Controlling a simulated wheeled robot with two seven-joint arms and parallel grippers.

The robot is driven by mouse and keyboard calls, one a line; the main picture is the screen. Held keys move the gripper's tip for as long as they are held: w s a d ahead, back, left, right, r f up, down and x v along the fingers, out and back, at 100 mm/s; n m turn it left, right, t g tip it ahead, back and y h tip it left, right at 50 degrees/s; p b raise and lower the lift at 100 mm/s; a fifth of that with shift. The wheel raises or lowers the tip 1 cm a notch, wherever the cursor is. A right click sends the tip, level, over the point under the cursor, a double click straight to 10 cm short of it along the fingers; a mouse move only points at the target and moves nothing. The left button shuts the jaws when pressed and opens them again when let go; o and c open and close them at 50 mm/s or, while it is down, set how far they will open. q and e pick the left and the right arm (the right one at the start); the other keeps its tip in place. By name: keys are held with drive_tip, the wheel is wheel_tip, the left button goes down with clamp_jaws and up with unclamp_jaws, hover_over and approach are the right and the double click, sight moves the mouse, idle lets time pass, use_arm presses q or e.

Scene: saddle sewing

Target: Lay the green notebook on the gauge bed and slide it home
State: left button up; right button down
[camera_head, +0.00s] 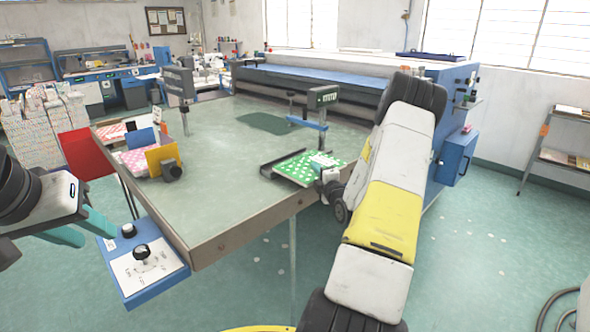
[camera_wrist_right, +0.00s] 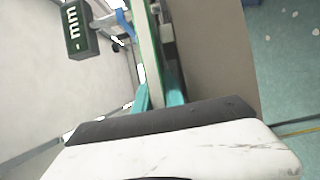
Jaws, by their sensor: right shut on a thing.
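The green notebook (camera_head: 297,168) with white dots lies flat or nearly flat at the table's right front edge, over the dark-edged gauge bed (camera_head: 283,160). I cannot tell whether it touches the bed's far stop. My right gripper (camera_wrist_right: 160,92) is shut on the notebook's near right edge. In the right wrist view the notebook (camera_wrist_right: 150,55) shows edge-on as a thin strip between the teal fingers. My left gripper (camera_head: 84,230) is open and empty, at the lower left beside the table.
A gauge display (camera_head: 322,97) on a post stands behind the notebook, with a blue bar (camera_head: 308,123) below it. A holder with coloured notebooks (camera_head: 150,158) stands at the table's left. A blue control box (camera_head: 143,268) hangs at the front left. The table's middle is clear.

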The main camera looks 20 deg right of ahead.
drive_tip(key=shift+f, duration=0.2)
idle(0.6)
drive_tip(key=c, duration=1.3)
unclamp_jaws()
drive_tip(key=shift+f, duration=0.15)
drive_tip(key=shift+s+f, duration=0.15)
drive_tip(key=shift+f, duration=0.25)
drive_tip(key=shift+s, duration=0.1)
drive_tip(key=shift+s+d+f, duration=0.1)
drive_tip(key=shift+s+d, duration=0.2)
drive_tip(key=shift+s, duration=0.3)
drive_tip(key=shift+s+d, duration=0.3)
drive_tip(key=shift+s, duration=0.3)
drive_tip(key=shift+s+d+r, duration=0.15)
drive_tip(key=shift+s+d, duration=0.3)
drive_tip(key=shift+s, duration=0.6)
drive_tip(key=shift+s+d+r, duration=0.15)
drive_tip(key=shift+s+d, duration=0.25)
drive_tip(key=shift+s, duration=0.7)
drive_tip(key=shift+s+d+r, duration=0.15)
drive_tip(key=shift+s+d, duration=0.3)
drive_tip(key=shift+s, duration=0.6)
